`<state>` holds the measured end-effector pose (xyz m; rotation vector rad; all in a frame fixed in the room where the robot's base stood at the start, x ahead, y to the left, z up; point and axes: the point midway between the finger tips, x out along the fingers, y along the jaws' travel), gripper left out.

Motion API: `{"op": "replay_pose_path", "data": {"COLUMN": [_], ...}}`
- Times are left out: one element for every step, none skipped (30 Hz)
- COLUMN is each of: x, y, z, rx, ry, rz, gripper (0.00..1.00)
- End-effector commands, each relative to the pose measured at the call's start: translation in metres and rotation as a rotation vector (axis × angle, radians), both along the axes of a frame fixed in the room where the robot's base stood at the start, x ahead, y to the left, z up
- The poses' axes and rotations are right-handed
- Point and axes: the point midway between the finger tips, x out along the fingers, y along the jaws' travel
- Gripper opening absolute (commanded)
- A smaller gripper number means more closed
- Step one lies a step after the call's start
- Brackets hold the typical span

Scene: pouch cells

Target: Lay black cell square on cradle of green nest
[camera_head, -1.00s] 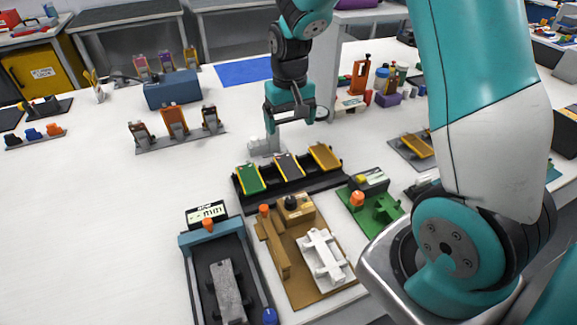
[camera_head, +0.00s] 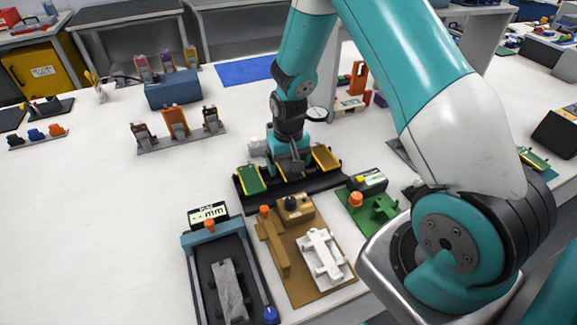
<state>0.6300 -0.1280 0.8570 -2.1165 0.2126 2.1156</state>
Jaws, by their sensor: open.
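My gripper (camera_head: 292,164) is open and low over the middle slot of a black rack (camera_head: 301,186). The black cell in that slot is almost wholly hidden behind the gripper, and I cannot tell whether the fingers touch it. The green nest (camera_head: 382,209) is right of the rack, a green plate with a raised green cradle, an orange knob and a dark box with a yellow part. Its cradle looks empty.
A green cell (camera_head: 250,180) and an orange cell (camera_head: 325,157) flank the middle slot. A brown fixture with a white cradle (camera_head: 322,256) and a dark gauge tray (camera_head: 207,275) stand in front.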

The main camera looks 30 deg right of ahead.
Motion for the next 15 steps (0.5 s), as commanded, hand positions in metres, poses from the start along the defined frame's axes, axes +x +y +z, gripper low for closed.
{"op": "replay_pose_path", "data": {"x": [0.0002,0.0002,0.0001,0.0001,0.0001,0.0001,0.0001,0.0001,0.0,0.0,0.0,0.0,0.0001,0.0001,0.0001], "y": [0.0,0.0,0.0,0.0,0.0,0.0,0.0,0.0,0.0,0.0,0.0,0.0,0.0,0.0,0.0], "z": [0.0001,0.0002,0.0002,0.0002,0.0002,0.0002,0.0003,0.0003,0.0003,0.0003,0.0004,0.0004,0.0005,0.0005,0.0006], "rx": [0.0,0.0,0.0,0.0,0.0,0.0,0.0,0.0,0.0,0.0,0.0,0.0,0.0,0.0,0.0], "ry": [-0.001,-0.001,0.0,0.0,0.0,0.0,0.0,0.0,0.0,0.0,0.0,0.0,0.0,0.0,0.0], "rz": [0.0,0.0,0.0,0.0,0.0,0.0,0.0,0.0,0.0,0.0,0.0,0.0,0.0,0.0,0.0], "gripper": [0.87,0.87,0.87,0.85,0.78,0.69,0.62,0.55,0.46,0.39,0.36,0.36,0.36,0.36,0.36]}}
